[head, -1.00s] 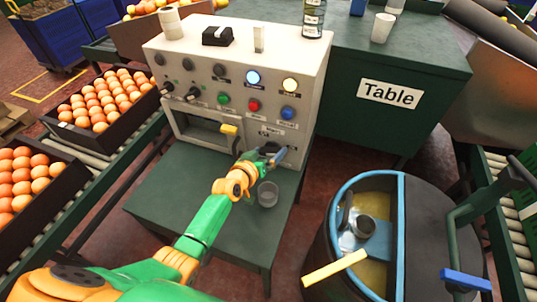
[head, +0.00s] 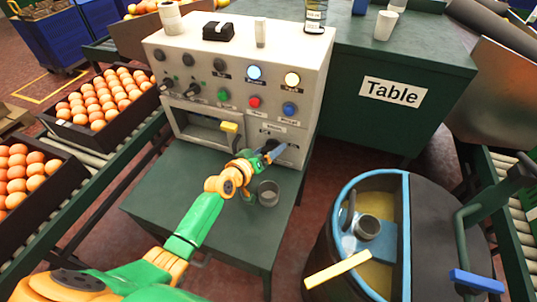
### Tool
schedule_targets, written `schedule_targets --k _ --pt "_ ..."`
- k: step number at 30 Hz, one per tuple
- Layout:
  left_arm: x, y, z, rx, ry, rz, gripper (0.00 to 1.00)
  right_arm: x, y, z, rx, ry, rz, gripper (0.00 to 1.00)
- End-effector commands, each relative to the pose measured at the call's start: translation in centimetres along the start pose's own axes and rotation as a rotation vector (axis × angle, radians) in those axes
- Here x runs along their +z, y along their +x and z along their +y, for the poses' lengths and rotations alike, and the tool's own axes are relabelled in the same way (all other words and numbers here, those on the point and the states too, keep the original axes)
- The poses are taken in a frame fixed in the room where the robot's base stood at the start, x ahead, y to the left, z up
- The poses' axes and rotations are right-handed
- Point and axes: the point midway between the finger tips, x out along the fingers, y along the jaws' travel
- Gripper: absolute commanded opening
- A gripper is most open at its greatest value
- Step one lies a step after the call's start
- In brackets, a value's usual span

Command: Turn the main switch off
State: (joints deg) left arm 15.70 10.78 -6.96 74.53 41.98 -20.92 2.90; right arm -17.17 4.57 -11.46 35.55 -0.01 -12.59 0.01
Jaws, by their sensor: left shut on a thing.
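The control panel (head: 185,125) is a white box with rows of knobs, lit lamps and coloured buttons. My left gripper (head: 271,151) is at its lower right front, below small labels. It is shut on a small part there, at the place of the main switch. The fingers hide most of that part, so its position cannot be read. My right gripper is not in view.
A grey cup (head: 268,193) stands on the green stand close under my left gripper. A blue-rimmed drum (head: 325,215) is at the right.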

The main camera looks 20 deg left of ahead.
Motion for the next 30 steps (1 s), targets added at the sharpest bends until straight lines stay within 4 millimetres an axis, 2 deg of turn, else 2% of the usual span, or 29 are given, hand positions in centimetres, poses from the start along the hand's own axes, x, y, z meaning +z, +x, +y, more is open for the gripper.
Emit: schedule_targets --k 1,18,30 --pt "0.5 0.2 -0.5 0.016 -0.034 0.002 0.34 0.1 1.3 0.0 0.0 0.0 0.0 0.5" --pt "0.7 0.3 -1.0 0.224 -0.534 0.002 0.34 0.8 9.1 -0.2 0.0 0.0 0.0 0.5" --pt "0.6 0.3 -1.1 0.338 -0.812 0.002 0.34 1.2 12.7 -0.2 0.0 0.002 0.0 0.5"
